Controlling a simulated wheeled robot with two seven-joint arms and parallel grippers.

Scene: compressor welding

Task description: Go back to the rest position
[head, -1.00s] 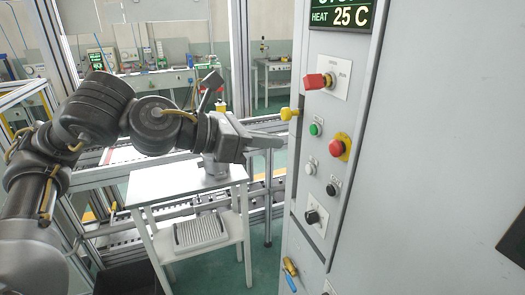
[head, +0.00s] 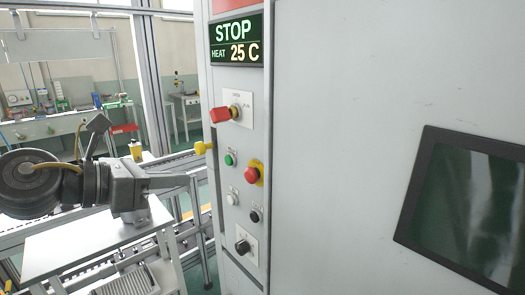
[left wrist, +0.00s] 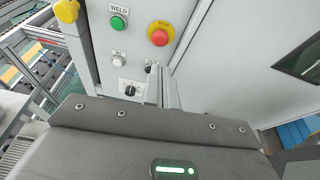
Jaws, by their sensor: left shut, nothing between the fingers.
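My left gripper (head: 168,182) is shut and empty. In the head view it points right toward the control panel of the grey cabinet (head: 330,130), with a small gap to the left of the panel's edge. In the left wrist view the shut fingers (left wrist: 162,90) show in front of the lower panel, below the red stop button (left wrist: 160,33) and the green WELD button (left wrist: 118,22). My right gripper does not show in either view.
The cabinet display (head: 236,41) reads STOP, HEAT 25 C. The panel carries a red switch (head: 221,114), a yellow knob (head: 204,147) at its edge and a black rotary knob (head: 243,247). A white table (head: 60,250) stands below my left arm. A dark screen (head: 465,200) is on the right.

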